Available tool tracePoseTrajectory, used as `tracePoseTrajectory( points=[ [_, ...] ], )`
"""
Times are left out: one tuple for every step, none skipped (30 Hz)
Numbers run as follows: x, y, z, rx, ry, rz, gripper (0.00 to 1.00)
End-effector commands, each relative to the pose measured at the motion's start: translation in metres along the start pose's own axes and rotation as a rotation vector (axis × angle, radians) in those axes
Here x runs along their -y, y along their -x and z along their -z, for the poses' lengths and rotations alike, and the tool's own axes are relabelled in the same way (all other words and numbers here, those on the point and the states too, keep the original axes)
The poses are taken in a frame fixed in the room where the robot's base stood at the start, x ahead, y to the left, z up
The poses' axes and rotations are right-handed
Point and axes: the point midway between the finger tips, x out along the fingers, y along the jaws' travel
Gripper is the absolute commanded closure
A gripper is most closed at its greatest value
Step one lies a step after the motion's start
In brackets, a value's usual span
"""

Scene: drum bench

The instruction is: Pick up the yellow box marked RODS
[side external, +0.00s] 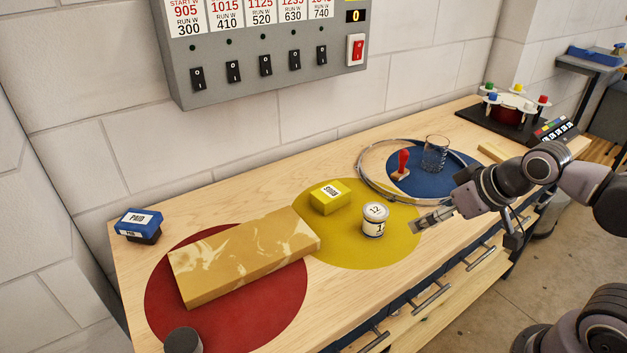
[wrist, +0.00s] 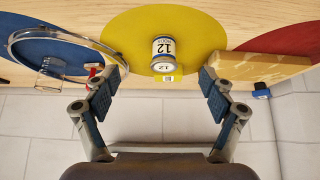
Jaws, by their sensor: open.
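The yellow box marked RODS (side external: 330,197) lies on the back part of a yellow disc (side external: 350,250) in the side view. A small white can marked 12 (side external: 375,220) stands just in front of it, to its right. My gripper (side external: 435,218) is at the disc's right edge, to the right of the can, apart from both. In the wrist view my gripper (wrist: 161,73) is open with nothing between its pads. The can (wrist: 163,52) shows beyond the fingertips there and hides most of the box (wrist: 170,78), leaving only a small yellow part visible.
A tan marbled slab (side external: 245,255) lies across a red disc, left of the box. A metal ring (side external: 362,176), a red-handled stamp (side external: 402,163) and a clear glass (side external: 435,153) stand at the right. A blue PAID stamp (side external: 139,224) sits at the far left.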

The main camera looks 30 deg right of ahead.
Motion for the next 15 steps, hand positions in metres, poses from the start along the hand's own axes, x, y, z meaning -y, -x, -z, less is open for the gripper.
tracePoseTrajectory(
  points=[
    [0.000,0.000,0.000,0.000,0.000,0.000,0.17],
    [0.000,0.000,0.000,0.000,0.000,0.000,0.17],
    [0.000,0.000,0.000,0.000,0.000,0.000,0.17],
    [0.000,0.000,0.000,0.000,-0.001,0.000,0.17],
    [0.000,0.000,0.001,0.001,-0.003,0.000,0.17],
    [0.000,0.000,0.003,0.005,-0.008,-0.001,0.17],
    [0.000,0.001,0.005,0.009,-0.015,-0.002,0.17],
    [0.001,0.001,0.008,0.014,-0.025,-0.003,0.17],
    [0.001,0.002,0.013,0.024,-0.044,-0.005,0.17],
    [0.001,0.002,0.018,0.034,-0.063,-0.008,0.17],
    [0.002,0.003,0.024,0.045,-0.083,-0.012,0.17],
    [0.002,0.003,0.033,0.060,-0.115,-0.019,0.17],
    [0.002,0.003,0.039,0.074,-0.142,-0.026,0.17],
    [0.003,0.003,0.046,0.087,-0.169,-0.032,0.17],
    [0.003,0.002,0.056,0.105,-0.208,-0.043,0.17]
  ],
)
